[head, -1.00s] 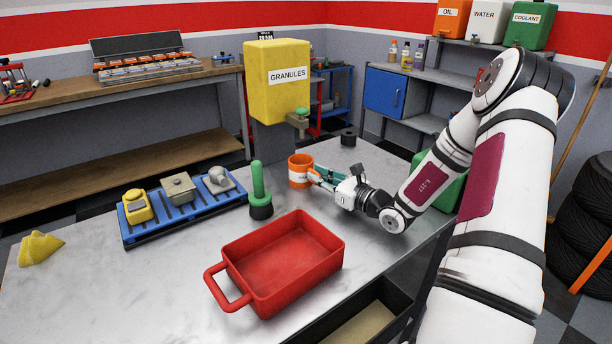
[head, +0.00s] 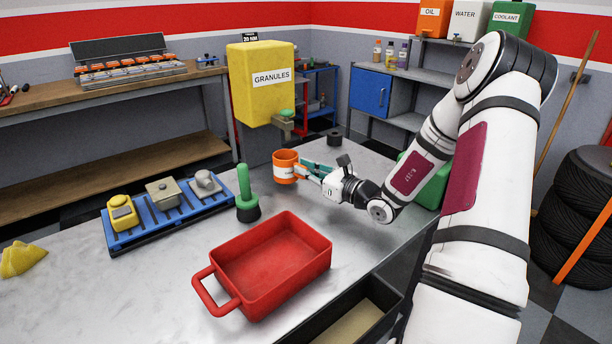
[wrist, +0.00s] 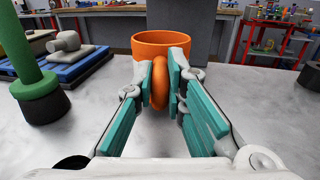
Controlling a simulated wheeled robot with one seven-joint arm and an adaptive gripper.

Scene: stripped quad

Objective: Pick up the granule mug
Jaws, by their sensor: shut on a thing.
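The granule mug (head: 285,167) is orange with a white label, upright at the far part of the grey table, below and in front of the yellow GRANULES dispenser (head: 262,95). In the wrist view the mug (wrist: 160,42) is straight ahead with its handle (wrist: 160,84) toward me. My gripper (head: 306,172) is at the mug's right side. In the wrist view its teal-padded fingers (wrist: 161,88) are closed on the handle from both sides. The mug's base is partly hidden by the fingers; I cannot tell if it touches the table.
A green-handled tool (head: 247,195) stands left of the mug. A blue rack (head: 150,233) with several items lies farther left. A red tray (head: 270,262) sits in front. A small dark cylinder (head: 334,137) and a green container (head: 423,180) are to the right.

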